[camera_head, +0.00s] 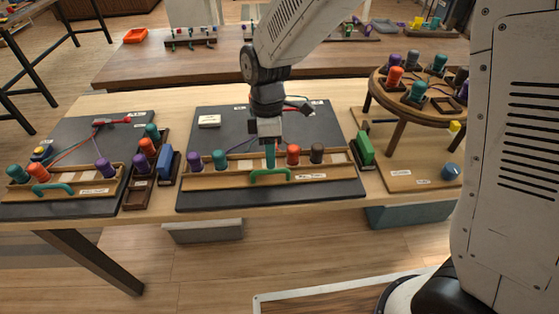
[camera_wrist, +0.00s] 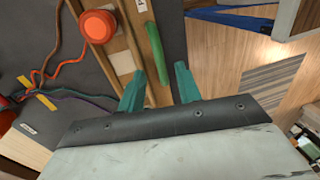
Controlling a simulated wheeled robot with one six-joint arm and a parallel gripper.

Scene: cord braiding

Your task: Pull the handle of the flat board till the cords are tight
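The dark flat board (camera_head: 335,177) under my arm has a wooden rail along its front edge. A green handle (camera_head: 270,175) is on the rail; it also shows in the wrist view (camera_wrist: 157,52). My gripper (camera_head: 270,160) is above the rail just behind the handle. In the wrist view its teal fingers (camera_wrist: 160,85) are apart, with the handle ahead between their lines; I see nothing held. Purple, teal, red and brown bobbins stand on the rail. Orange, teal and purple cords (camera_wrist: 60,92) lie curved, looking slack. My arm hides part of the cords in the head view.
A bobbin rack (camera_head: 138,196) stands between the boards. A round stand (camera_head: 437,98) with bobbins is at right.

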